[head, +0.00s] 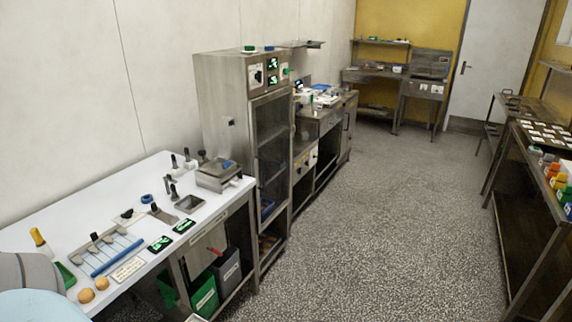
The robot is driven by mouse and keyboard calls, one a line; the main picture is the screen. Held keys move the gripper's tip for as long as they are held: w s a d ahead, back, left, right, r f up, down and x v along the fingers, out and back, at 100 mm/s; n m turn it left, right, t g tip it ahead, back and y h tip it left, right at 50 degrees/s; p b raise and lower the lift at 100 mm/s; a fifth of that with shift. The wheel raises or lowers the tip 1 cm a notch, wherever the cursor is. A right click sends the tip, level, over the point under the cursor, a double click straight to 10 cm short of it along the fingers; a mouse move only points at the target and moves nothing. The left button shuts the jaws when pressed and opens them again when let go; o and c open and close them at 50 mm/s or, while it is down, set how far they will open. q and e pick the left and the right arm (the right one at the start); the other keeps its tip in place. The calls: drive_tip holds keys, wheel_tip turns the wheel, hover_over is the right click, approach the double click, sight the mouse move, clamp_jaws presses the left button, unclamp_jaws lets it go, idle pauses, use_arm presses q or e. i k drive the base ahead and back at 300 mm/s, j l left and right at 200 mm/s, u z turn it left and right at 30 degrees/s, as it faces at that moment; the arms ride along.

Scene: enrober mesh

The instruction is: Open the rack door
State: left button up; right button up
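A tall steel cabinet (223,112) stands against the left wall. Its front has a tall, dark, see-through door (272,145) in a metal frame, and shelves show dimly behind it. The door looks shut, flush with the cabinet front. A control panel (265,73) with green displays sits above the door. This may be the rack; no other tall rack shows. Neither of my grippers is in the head view.
A white-topped table (150,215) with several tools and a steel box (219,176) stands in front of the cabinet. A counter (325,120) continues beyond it. A shelved bench (535,170) lines the right. The speckled floor (380,220) between is clear.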

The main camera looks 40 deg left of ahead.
sight(288, 89)
drive_tip(key=i+u, duration=0.25)
drive_tip(key=i, duration=0.2)
drive_tip(key=i+l+u, duration=0.15)
drive_tip(key=i+u, duration=0.15)
drive_tip(key=i, duration=0.2)
drive_tip(key=i+l+u, duration=0.25)
drive_tip(key=i, duration=0.2)
drive_tip(key=i+u, duration=0.3)
drive_tip(key=u, duration=0.15)
drive_tip(key=i+l+u, duration=0.2)
drive_tip(key=u, duration=0.25)
drive_tip(key=i+l+u, duration=0.25)
drive_tip(key=u, duration=0.2)
drive_tip(key=i+l+u, duration=0.25)
drive_tip(key=u, duration=0.15)
drive_tip(key=i+l+u, duration=0.25)
drive_tip(key=l+u, duration=0.15)
drive_tip(key=i+l+u, duration=0.15)
drive_tip(key=l+u, duration=0.25)
